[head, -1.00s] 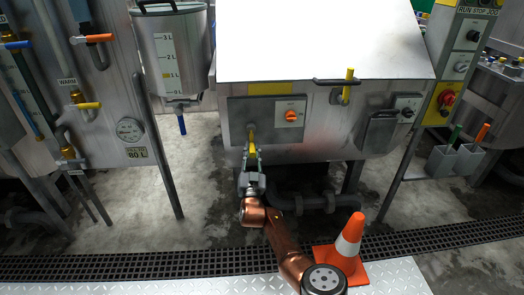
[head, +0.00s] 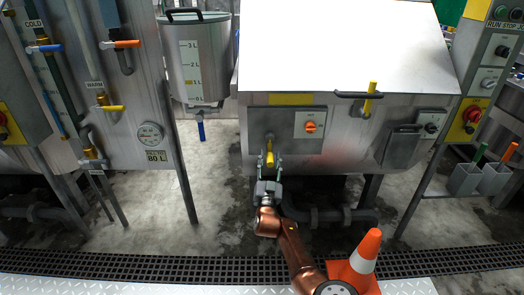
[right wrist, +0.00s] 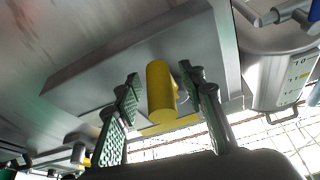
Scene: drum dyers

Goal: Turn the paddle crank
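The paddle crank, with a yellow handle (head: 260,153), is on a grey panel (head: 290,141) on the front of the steel dyeing machine. My right gripper (head: 269,162) is at the handle, coming up from below in the head view. In the right wrist view the yellow handle (right wrist: 161,90) stands between the two green-padded fingers (right wrist: 160,98). Gaps show on both sides of it, so the gripper looks open around the handle, not closed on it. The crank's inner arm is mostly hidden. My left gripper is not in view.
An orange switch (head: 310,127) sits right of the crank. A yellow-handled valve (head: 370,98) is higher up. An orange cone (head: 362,257) stands by the floor grating (head: 150,268), close to my right arm. A measuring vessel (head: 195,65) hangs at left.

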